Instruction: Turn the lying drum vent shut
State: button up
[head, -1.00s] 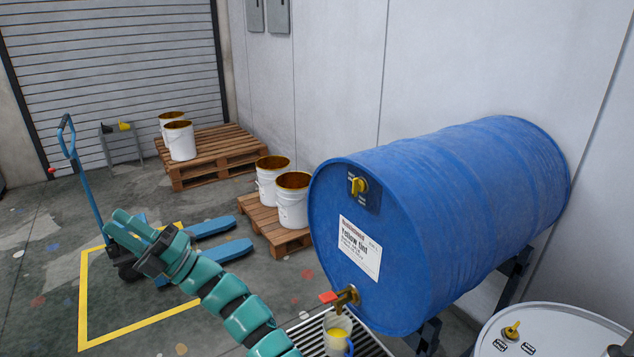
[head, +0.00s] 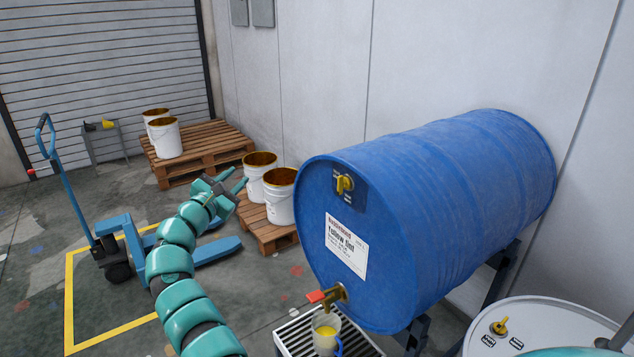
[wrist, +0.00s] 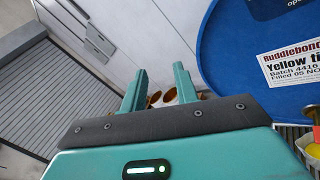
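A blue drum (head: 450,215) lies on its side on a dark stand at the right. Its vent, a yellow knob (head: 345,184) on a dark blue plate, sits high on the round front end; I cannot tell its setting surely. In the wrist view the drum (wrist: 235,60) fills the right side; the plate's lower edge with lettering (wrist: 285,3) shows at the top, the knob out of frame. My gripper (head: 234,178) is left of the drum, apart from it, at about the knob's height in the picture. Its two fingers (wrist: 159,70) are apart and empty.
Below the label, a red-handled tap (head: 328,296) sits over a cup of yellow paint (head: 326,331) on a grate (head: 365,348). A white drum (head: 545,315) with its own yellow knob (head: 500,325) stands front right. A pallet jack (head: 115,240) and white pails (head: 280,200) stand behind my arm.

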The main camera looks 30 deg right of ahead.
jog(key=s+d+f+m+g+h, duration=0.1)
jog(key=s+d+g, duration=0.2)
jog(key=s+g, duration=0.25)
jog(key=s+d+f+g+h, duration=0.2)
jog(key=s+d+g, duration=0.25)
jog(key=s, duration=0.25)
jog(key=p, duration=0.5)
send_near(338, 181)
jog(key=d, duration=0.9)
jog(key=shift+w, duration=0.4)
grip_shut()
